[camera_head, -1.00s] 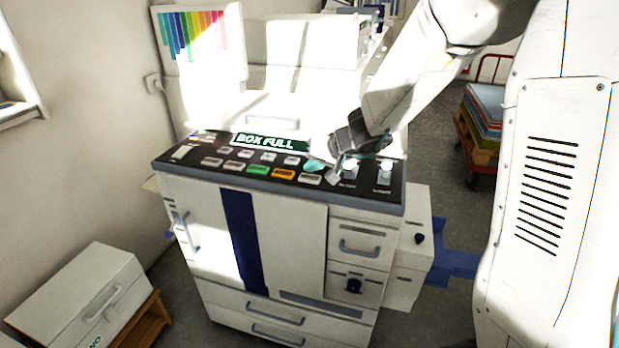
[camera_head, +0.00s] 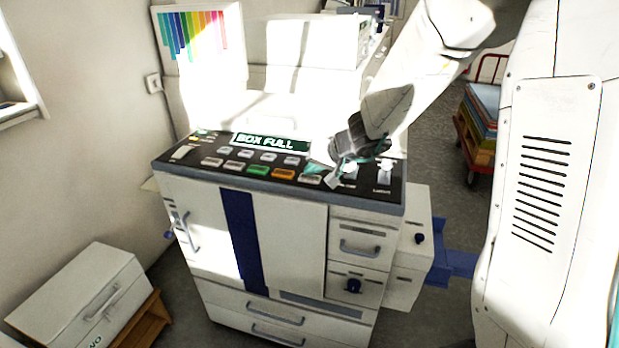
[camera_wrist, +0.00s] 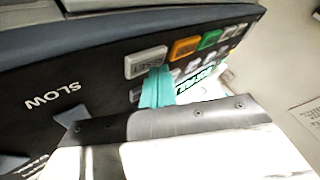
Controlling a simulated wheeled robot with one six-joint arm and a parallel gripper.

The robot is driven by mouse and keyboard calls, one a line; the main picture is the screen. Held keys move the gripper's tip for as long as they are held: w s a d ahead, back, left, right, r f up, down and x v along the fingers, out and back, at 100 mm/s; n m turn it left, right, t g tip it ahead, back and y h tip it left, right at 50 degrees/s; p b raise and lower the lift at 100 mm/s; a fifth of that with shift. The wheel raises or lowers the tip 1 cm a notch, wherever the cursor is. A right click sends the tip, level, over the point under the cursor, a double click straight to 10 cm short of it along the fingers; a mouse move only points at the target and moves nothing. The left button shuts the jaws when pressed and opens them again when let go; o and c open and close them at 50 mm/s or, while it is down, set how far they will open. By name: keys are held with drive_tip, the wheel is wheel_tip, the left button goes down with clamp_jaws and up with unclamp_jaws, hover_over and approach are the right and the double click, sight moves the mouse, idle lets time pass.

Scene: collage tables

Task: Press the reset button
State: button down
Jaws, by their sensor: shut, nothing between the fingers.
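A dark control panel (camera_head: 225,178) slopes across the top front of a white machine. Its front row has white, green and orange buttons. A pale button (camera_head: 310,179) sits right of the orange one (camera_head: 284,174). In the wrist view this pale button (camera_wrist: 146,62) carries small lettering that I cannot read surely; it may be the reset button. My gripper (camera_head: 323,173) is shut and empty, low over the panel. Its teal fingertips (camera_wrist: 157,86) appear right beside the pale button's edge. I cannot tell whether they touch it. My gripper hides part of the panel.
The display (camera_head: 270,142) reads BOX FULL. Knobs or switches (camera_head: 384,172) stand at the panel's right end. A white box (camera_head: 85,295) sits on a wooden stand at the lower left. A red trolley (camera_head: 480,125) with stacked sheets stands at the right.

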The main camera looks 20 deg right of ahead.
sight(313, 179)
drive_tip(key=shift+f, duration=0.35)
idle(0.6)
drive_tip(key=shift+r, duration=0.8)
drive_tip(key=shift+r, duration=2.5)
